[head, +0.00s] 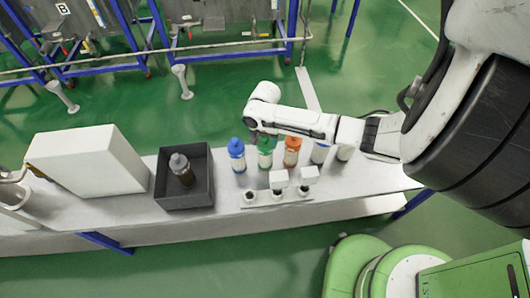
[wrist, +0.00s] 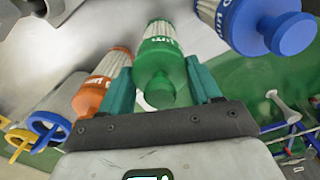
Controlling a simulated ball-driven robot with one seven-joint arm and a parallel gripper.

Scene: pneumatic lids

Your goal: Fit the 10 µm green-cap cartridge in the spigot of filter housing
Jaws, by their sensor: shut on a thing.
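The green-cap cartridge (head: 265,153) is in the bench row between a blue-cap cartridge (head: 237,155) and an orange-cap one (head: 291,152). In the wrist view the green-cap cartridge (wrist: 160,57) is between my teal fingers, and my gripper (wrist: 160,72) is shut on it. Its label shows only "µm"; the number is not readable. Whether its base rests on the bench is unclear. A low strip in front carries small white sockets, one of them a left socket (head: 249,197); which thing is the filter housing is unclear.
A dark open tray (head: 160,187) holds a dark cartridge with a grey cap (head: 178,163). A large white box (head: 85,160) stands left of it. Bare bench lies between the tray and the row.

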